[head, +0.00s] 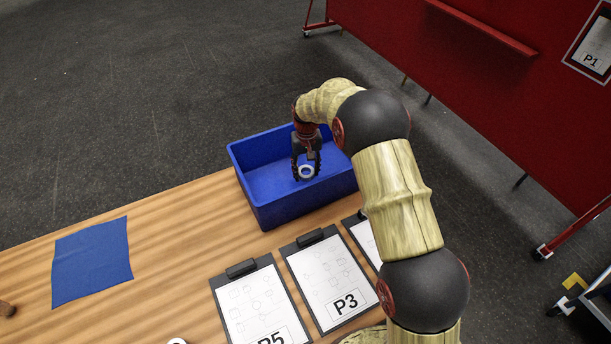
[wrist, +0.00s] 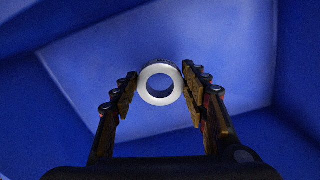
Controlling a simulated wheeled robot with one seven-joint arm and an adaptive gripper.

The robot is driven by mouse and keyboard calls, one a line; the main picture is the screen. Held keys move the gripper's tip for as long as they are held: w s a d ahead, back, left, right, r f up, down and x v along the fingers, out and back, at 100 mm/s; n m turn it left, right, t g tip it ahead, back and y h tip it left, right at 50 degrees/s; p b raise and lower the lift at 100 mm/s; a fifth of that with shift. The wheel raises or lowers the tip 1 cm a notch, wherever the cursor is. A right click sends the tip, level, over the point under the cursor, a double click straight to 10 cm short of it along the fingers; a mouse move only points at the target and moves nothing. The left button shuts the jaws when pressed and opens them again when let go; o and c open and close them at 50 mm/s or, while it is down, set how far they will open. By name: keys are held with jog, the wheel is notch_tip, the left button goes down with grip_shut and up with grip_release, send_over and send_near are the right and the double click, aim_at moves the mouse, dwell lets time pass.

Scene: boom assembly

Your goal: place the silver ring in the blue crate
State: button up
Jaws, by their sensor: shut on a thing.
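The silver ring (head: 306,172) is held between the fingertips of my gripper (head: 307,164), which is shut on it. In the wrist view the ring (wrist: 160,70) shows as a pale round band with an open centre, a finger of my gripper (wrist: 160,86) on each side. The blue crate (head: 308,208) stands at the far end of the wooden table. My gripper points down over the inside of the crate. The crate's blue floor and walls fill the wrist view (wrist: 90,60). I cannot tell how far the ring is above the crate floor.
A blue cloth (head: 92,262) lies flat on the wooden table (head: 175,235) at the left. Clipboards marked P5 (head: 262,305) and P3 (head: 330,275) lie in front of the crate. A red panel (head: 480,90) stands behind on the right.

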aim_at(306, 180)
jog(key=shift+f, duration=3)
jog(key=shift+f, duration=0.15)
jog(key=o, duration=1.4)
jog(key=shift+o, duration=0.2)
